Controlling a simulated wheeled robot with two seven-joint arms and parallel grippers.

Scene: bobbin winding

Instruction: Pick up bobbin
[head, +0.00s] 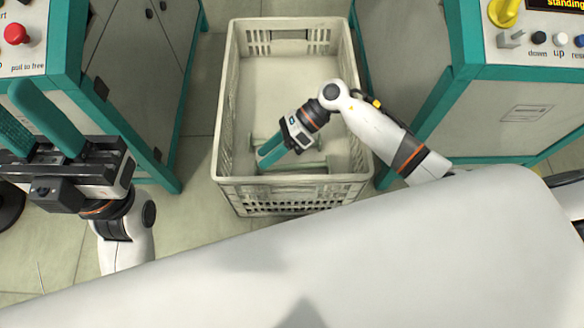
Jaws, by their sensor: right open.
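My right gripper (265,158) reaches down inside the pale plastic crate (228,110), near its front end. Its two teal fingers are apart, with a narrow gap between them. Pale grey shapes (308,166) lie low in the crate beside and below the fingers. They may be a bobbin, but they blend with the crate and my gripper partly covers them, so I cannot tell for sure. I see nothing held between the fingers. My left gripper (22,108) is at the left edge, its teal fingers apart and empty, away from the crate.
A teal-edged machine (150,75) with a red button (15,34) stands left of the crate. Another machine (500,120) with a yellow knob (503,11) stands to the right. The crate's back floor is bare. Its walls rise around my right gripper.

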